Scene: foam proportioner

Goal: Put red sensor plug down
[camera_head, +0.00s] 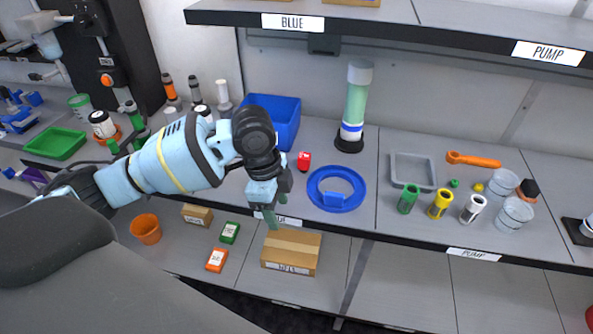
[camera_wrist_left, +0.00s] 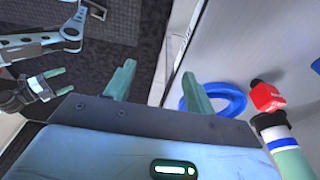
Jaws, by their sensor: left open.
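The red sensor plug (camera_head: 304,160) stands on the grey upper bench surface, between the blue bin and the blue ring. A red piece (camera_wrist_left: 266,96), apparently the same plug, shows at the right of the left wrist view, outside the fingers. My left gripper (camera_head: 276,212) is open and empty, its greenish fingers pointing down at the bench's front edge, in front of and left of the plug. The fingers stand wide apart in the left wrist view (camera_wrist_left: 159,88). My right gripper (camera_wrist_left: 52,84) shows small at the left of that view, its fingers apart.
The blue ring (camera_head: 336,203) lies right of my left gripper, with a blue bin (camera_head: 286,124) behind. A green cylinder (camera_head: 355,105) stands at the back. A cardboard box (camera_head: 291,252) sits on the lower shelf below the gripper. A grey tray (camera_head: 413,184) lies to the right.

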